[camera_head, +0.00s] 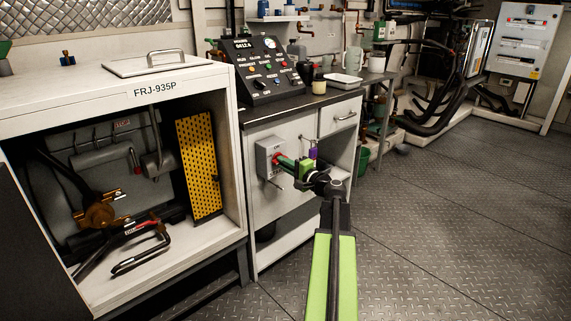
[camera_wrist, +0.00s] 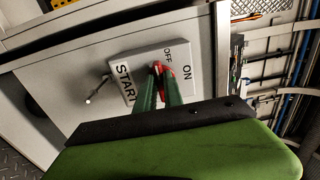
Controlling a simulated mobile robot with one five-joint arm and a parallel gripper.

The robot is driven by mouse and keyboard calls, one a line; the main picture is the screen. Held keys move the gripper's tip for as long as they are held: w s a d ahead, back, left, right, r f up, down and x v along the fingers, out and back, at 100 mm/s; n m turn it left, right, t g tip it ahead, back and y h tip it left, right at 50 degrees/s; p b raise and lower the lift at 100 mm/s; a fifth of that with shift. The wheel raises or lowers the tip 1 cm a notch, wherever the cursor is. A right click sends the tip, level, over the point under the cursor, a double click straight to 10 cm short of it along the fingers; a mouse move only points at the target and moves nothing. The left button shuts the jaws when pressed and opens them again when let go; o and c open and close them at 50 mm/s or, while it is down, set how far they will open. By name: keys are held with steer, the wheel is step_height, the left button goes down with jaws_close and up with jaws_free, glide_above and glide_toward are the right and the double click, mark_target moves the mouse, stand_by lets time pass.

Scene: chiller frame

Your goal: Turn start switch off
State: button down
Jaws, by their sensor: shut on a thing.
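The start switch is a grey box (camera_head: 264,163) on the side of the light cabinet under the counter. In the wrist view its face (camera_wrist: 131,92) carries the words START, OFF and ON. A red knob (camera_wrist: 158,66) stands out from that face near the word OFF. My gripper (camera_head: 279,160) reaches the box from the right. Its two green fingers (camera_wrist: 161,79) are shut on the red knob, one on either side. The fingertips hide part of the knob, and its exact angle is hard to read.
A sloped control panel (camera_head: 262,71) stands on the dark counter above. A drawer handle (camera_head: 345,115) and a small purple object (camera_head: 313,152) are close to my wrist. An open cabinet (camera_head: 160,92) with tools is on the left. The patterned floor (camera_head: 460,220) at right is clear.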

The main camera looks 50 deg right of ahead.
steer(key=shift+s, duration=0.1)
stand_by(0.3)
steer(key=c, duration=1.5)
jaws_free()
steer(key=shift+o, duration=0.2)
steer(key=s+a, duration=0.1)
steer(key=s, duration=1.6)
steer(key=shift+s, duration=0.15)
steer(key=shift+a, duration=0.1)
